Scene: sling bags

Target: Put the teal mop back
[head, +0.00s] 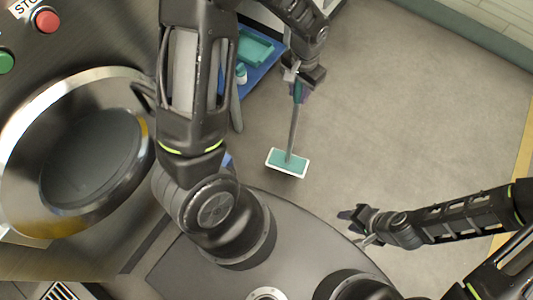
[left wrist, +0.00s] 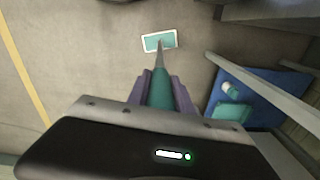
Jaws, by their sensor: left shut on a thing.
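The teal mop (head: 287,162) has a flat teal head with a white rim and a grey pole. My left gripper (head: 300,88) is shut on the mop's teal handle near its upper end. The mop hangs nearly upright, its head low over the floor; I cannot tell if it touches. In the left wrist view, the mop's handle (left wrist: 160,90) runs away between the purple fingers of my left gripper (left wrist: 162,88), with the head beyond. My right gripper (head: 358,222) is empty at the lower right; its dark fingers appear spread apart.
A blue shelf or tray (head: 262,62) holds a teal tray (head: 254,48) and a small white-and-teal bottle (head: 241,74). They also show at the right of the left wrist view. A large metal machine with a round door (head: 80,160) stands left. The floor at right is clear.

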